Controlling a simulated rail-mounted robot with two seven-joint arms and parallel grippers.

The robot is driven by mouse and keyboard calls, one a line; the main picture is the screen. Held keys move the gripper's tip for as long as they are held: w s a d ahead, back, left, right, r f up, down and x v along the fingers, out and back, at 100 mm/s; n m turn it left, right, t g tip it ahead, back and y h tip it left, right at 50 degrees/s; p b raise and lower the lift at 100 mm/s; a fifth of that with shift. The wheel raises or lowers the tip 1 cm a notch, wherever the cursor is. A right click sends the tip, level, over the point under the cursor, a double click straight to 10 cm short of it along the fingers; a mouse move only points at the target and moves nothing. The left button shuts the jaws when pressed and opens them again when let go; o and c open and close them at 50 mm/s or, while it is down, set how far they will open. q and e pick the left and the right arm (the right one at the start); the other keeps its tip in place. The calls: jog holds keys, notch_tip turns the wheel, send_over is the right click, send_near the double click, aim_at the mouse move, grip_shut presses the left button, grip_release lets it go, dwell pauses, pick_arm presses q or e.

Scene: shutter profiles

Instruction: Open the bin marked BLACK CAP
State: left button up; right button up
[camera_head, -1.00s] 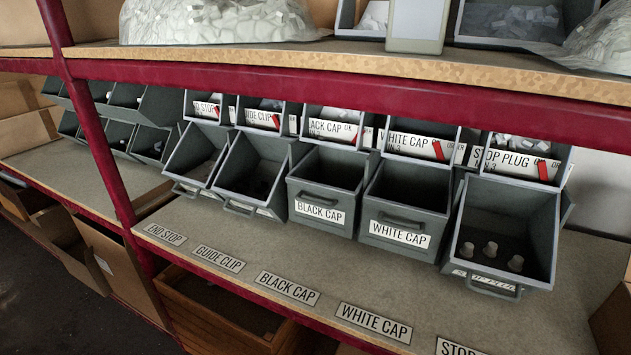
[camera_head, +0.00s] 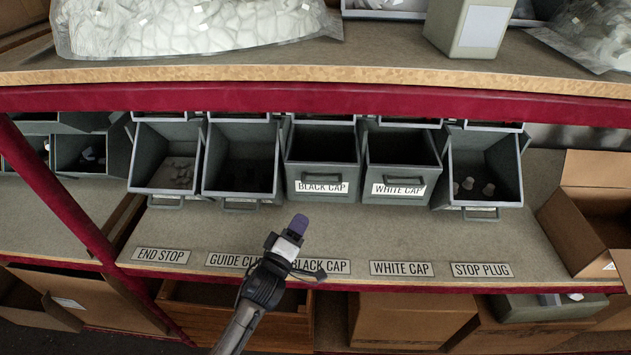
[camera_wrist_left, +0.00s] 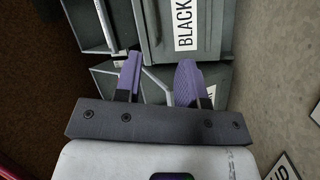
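The front with the BLACK label (camera_wrist_left: 185,22) shows at the top of the left wrist view, turned sideways. My left gripper (camera_head: 298,225) is in front of and below this bin, over the shelf, and apart from it. In the left wrist view its two purple fingers (camera_wrist_left: 159,78) stand apart with nothing between them. My right gripper is not in view.
The WHITE CAP bin (camera_head: 401,172) is also upright. The END STOP bin (camera_head: 168,165), GUIDE CLIP bin (camera_head: 240,168) and STOP PLUG bin (camera_head: 483,172) tilt forward. A red shelf beam (camera_head: 300,97) runs above. The shelf (camera_head: 400,230) in front is clear except for labels.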

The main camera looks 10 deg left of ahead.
aim_at(324, 182)
pick_arm(q)
jog(key=shift+w+d+r+n+h+b, duration=0.15)
jog(key=shift+w+d+r+n+b, duration=0.55)
jog(key=shift+w, duration=1.4)
jog(key=shift+w+d+r+n+h+b, duration=0.3)
jog(key=shift+w+d+b, duration=0.55)
jog(key=shift+w, duration=1.2)
jog(key=shift+w+d+r+n+h+b, duration=0.1)
jog(key=shift+w+d+r+n+b, duration=0.7)
jog(key=shift+w, duration=1.3)
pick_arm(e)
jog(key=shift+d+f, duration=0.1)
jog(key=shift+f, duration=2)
pick_arm(q)
jog(key=shift+d+f, duration=0.15)
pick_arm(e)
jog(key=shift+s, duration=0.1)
pick_arm(q)
jog(key=shift+c, duration=0.2)
